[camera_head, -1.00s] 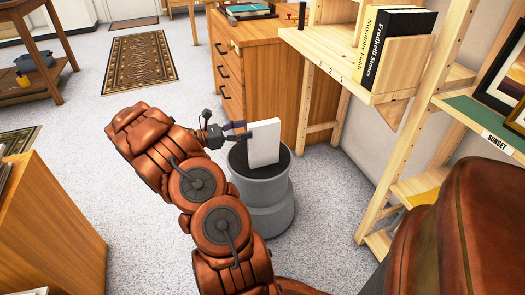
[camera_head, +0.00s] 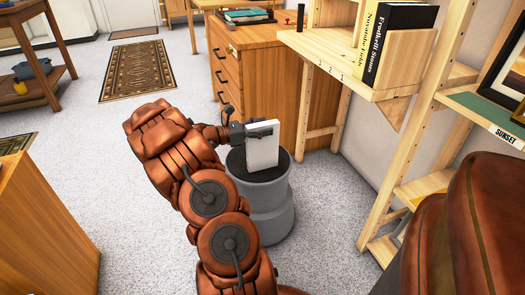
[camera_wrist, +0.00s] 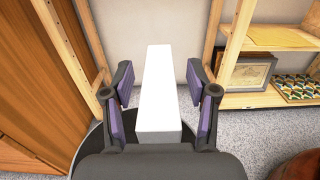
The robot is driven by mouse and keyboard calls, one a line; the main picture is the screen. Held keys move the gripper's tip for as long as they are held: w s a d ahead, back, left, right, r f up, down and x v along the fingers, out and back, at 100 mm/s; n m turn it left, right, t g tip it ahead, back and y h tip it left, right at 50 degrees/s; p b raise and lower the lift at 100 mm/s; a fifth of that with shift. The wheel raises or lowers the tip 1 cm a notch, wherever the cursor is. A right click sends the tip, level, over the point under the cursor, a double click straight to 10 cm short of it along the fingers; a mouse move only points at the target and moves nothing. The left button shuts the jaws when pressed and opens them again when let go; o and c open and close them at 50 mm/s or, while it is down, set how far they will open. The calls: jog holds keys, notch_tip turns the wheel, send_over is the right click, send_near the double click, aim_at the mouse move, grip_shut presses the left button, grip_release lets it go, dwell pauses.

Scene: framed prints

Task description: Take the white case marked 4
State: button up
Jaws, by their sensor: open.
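A white case (camera_head: 262,146) stands upright on the dark top of a grey round stool (camera_head: 262,196). No number shows on the faces I can see. In the wrist view the white case (camera_wrist: 161,95) stands between the two purple-padded fingers of my gripper (camera_wrist: 160,96). There is a gap on each side, so the fingers are open around it and not touching it. In the head view my gripper (camera_head: 250,130) reaches the case from the left at its upper part. Part of the case's near side is hidden by the gripper.
A wooden drawer cabinet (camera_head: 258,85) stands behind the stool. A wooden shelf (camera_head: 330,52) with upright books (camera_head: 392,40) rises to the right. Grey carpet is free to the left.

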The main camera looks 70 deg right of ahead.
grip_shut()
dwell(0.5)
